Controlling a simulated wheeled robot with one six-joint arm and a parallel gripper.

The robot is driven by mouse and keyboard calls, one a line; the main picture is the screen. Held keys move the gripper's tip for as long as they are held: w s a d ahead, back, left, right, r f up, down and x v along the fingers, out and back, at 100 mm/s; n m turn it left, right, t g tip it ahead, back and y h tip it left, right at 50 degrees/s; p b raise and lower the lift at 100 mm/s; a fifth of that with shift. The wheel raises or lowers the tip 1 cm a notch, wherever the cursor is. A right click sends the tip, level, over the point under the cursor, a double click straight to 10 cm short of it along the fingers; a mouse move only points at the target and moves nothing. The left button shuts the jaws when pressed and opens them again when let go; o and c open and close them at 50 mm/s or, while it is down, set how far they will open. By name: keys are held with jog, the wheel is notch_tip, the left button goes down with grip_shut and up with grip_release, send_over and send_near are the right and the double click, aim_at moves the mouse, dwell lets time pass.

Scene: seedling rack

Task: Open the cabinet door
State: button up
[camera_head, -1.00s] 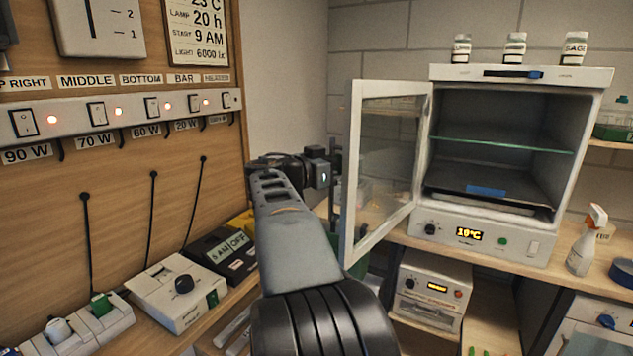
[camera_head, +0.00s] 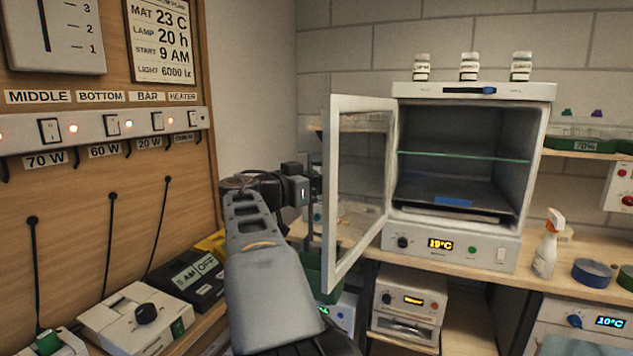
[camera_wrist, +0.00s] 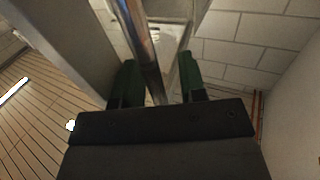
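The white cabinet (camera_head: 455,90) stands on the wooden bench at right of centre in the head view. Its glass-paned door (camera_head: 333,195) is swung wide open to the left, and the interior with its glass shelf (camera_head: 465,156) is exposed. My gripper (camera_wrist: 158,62) has its two green fingers apart in the wrist view. A shiny metal bar (camera_wrist: 143,35), apparently the door handle, runs between them. A gap shows between the bar and the right finger; contact at the left finger is unclear. In the head view my arm reaches up beside the door's left edge, and the fingertips are not clearly visible.
Several small jars (camera_head: 469,67) stand on the cabinet. A spray bottle (camera_head: 547,245) is on the bench to its right. A smaller device (camera_head: 407,300) sits below. The wooden switch panel (camera_head: 80,220) and control boxes (camera_head: 135,318) flank my arm on the left.

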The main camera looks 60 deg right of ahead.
jog(key=b+v, duration=0.2)
jog(key=v, duration=1.1)
jog(key=shift+w+a, duration=0.15)
jog(key=shift+a, duration=0.25)
